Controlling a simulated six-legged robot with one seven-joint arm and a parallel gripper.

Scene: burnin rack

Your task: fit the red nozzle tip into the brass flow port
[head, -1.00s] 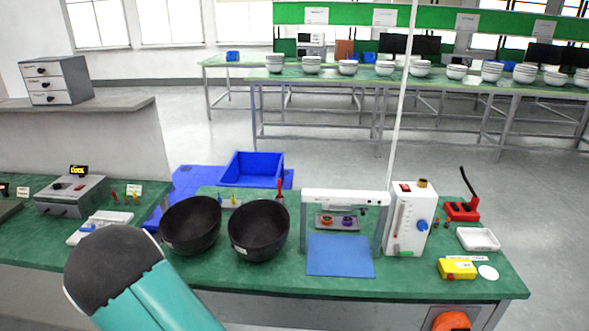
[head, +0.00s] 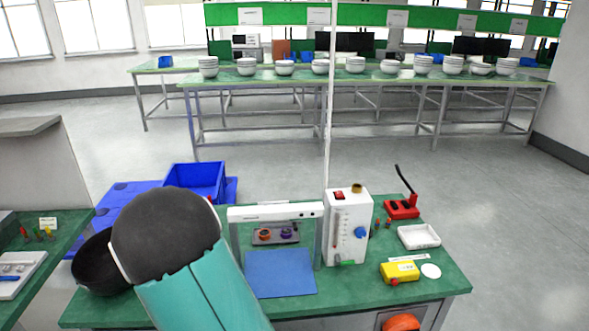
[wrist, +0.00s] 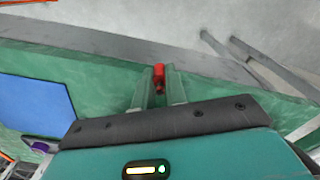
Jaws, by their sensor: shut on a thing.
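My gripper (wrist: 158,88) is shut on the red nozzle tip (wrist: 159,75), which shows between the two fingers in the wrist view. It is over or near the green bench, past the blue mat; its height is unclear. In the head view my arm shows, but the gripper is hidden behind it. The brass flow port (head: 357,189) is a short brass ring on top of the white flow unit (head: 345,230), right of my arm. The port is not in the wrist view.
The white frame (head: 275,212), with orange and purple rings on a tray behind, stands left of the unit. A blue mat (head: 280,273) lies in front. A red lever device (head: 402,209), white tray (head: 418,236) and yellow box (head: 399,272) are right. A black bowl (head: 95,265) is partly hidden.

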